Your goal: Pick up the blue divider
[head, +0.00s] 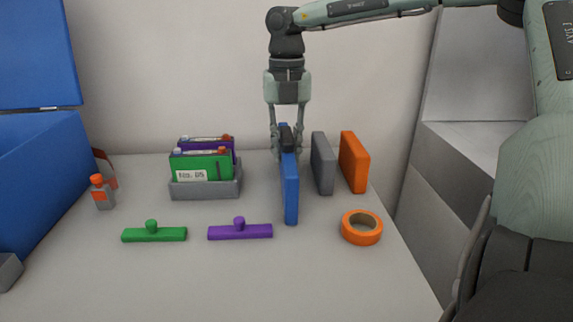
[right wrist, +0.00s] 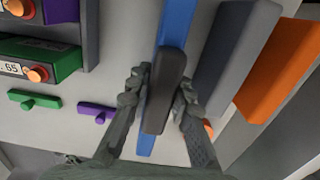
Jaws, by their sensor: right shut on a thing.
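The blue divider (head: 291,195) is a thin upright slab on the table, right of centre in the head view. It also shows in the right wrist view (right wrist: 178,22), running up the picture under a dark grip piece (right wrist: 167,88). My right gripper (head: 287,150) points straight down over the divider's top. In the right wrist view its fingers (right wrist: 160,95) lie on both sides of the dark piece, shut on the divider. Whether the divider's bottom touches the table is unclear. My left gripper is not in view.
A grey divider (head: 322,163) and an orange divider (head: 354,162) stand close on the right. Orange tape (head: 362,228) lies in front. A grey tray (head: 205,190) holds green and purple batteries. Green (head: 154,235) and purple (head: 240,231) handled bars lie in front. A blue bin (head: 40,185) stands left.

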